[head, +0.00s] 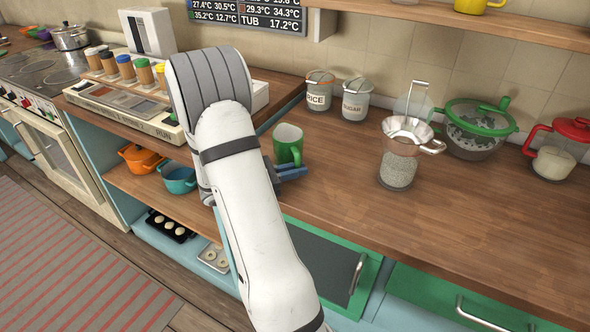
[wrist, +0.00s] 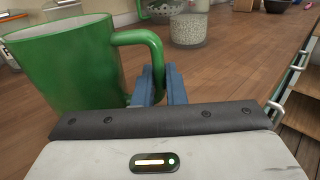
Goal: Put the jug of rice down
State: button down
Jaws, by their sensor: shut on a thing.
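A green jug (head: 287,142) with a pale inside is at the counter's front part, just right of my arm in the head view. It fills the left of the wrist view (wrist: 62,68). My gripper (head: 291,173) is shut on its handle; the handle runs down between the two blue fingers in the wrist view (wrist: 161,73). The jug looks about upright. Its contents are not visible, and its base is hidden by my gripper, so I cannot tell whether it touches the counter (head: 460,215).
Right of the jug, a glass jar (head: 397,172) of pale grains carries a metal funnel (head: 407,132). Behind stand canisters marked RICE (head: 319,97) and SUGAR (head: 355,104), a green-rimmed strainer (head: 478,130) and a red-lidded jug (head: 556,160). The counter's front right is clear.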

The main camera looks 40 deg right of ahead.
jog(key=shift+f, duration=0.25)
jog(key=c, duration=1.4)
grip_release()
jog(key=shift+c, duration=0.3)
jog(key=c, duration=0.3)
jog(key=shift+c, duration=0.2)
jog(key=p+v, duration=0.2)
jog(key=v, duration=1.3)
dwell(0.3)
